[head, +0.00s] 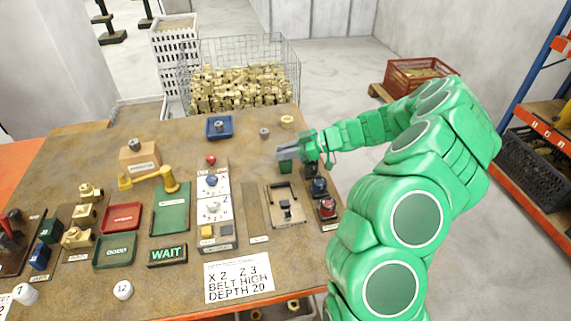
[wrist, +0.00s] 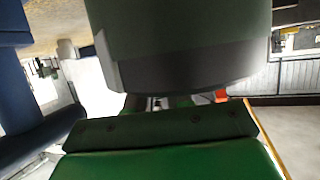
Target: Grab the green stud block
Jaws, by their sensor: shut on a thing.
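My green arm reaches in from the right, and my gripper (head: 287,154) is at the right side of the bench. It is shut on a dark green block (head: 286,168), the green stud block, which shows just below the jaws in the head view. In the wrist view the dark green block (wrist: 180,40) fills the upper middle, with a black band along its lower edge. The jaws hide part of it in the head view. I cannot tell whether it touches the bench.
A blue knob block (head: 319,186) and a red knob block (head: 327,208) stand close to the right of my gripper. A frame with a black handle (head: 286,207) lies in front. A grey nut (head: 264,133) and a blue tray (head: 219,127) are behind left.

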